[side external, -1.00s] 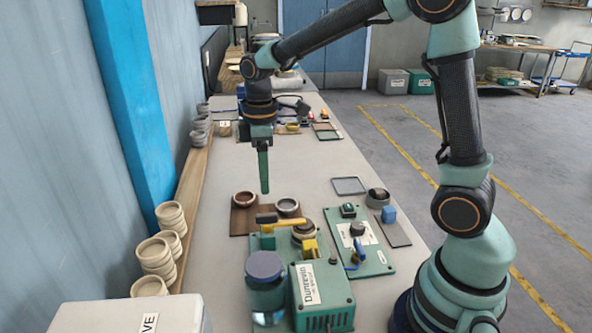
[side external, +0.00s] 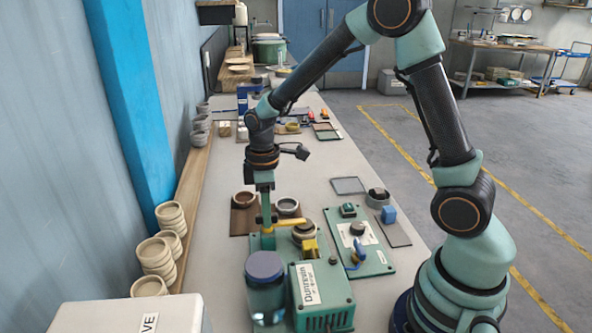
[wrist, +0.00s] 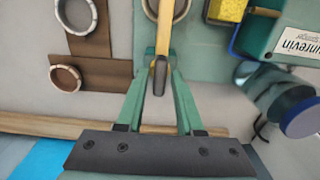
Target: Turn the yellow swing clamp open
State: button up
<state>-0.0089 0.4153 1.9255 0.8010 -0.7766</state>
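The yellow swing clamp (side external: 290,222) is a bar lying across the top of the green machine, reaching left from near a round fitting (side external: 304,231). In the wrist view the clamp's bar (wrist: 164,38) runs down the picture and ends in a dark tip. My gripper (side external: 266,228) is lowered at the clamp's left end. In the wrist view my gripper (wrist: 160,78) is open, with one green finger on each side of the dark tip. Narrow gaps seem to show between the fingers and the tip. The gripper partly hides the clamp's end in the side view.
A blue-lidded jar (side external: 265,268) and a green labelled box (side external: 322,291) stand in front of the clamp. A green panel (side external: 366,264) with a blue lever is to the right. Stacked bowls (side external: 155,258) line the left shelf.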

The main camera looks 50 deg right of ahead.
grip_shut()
dwell(1.2)
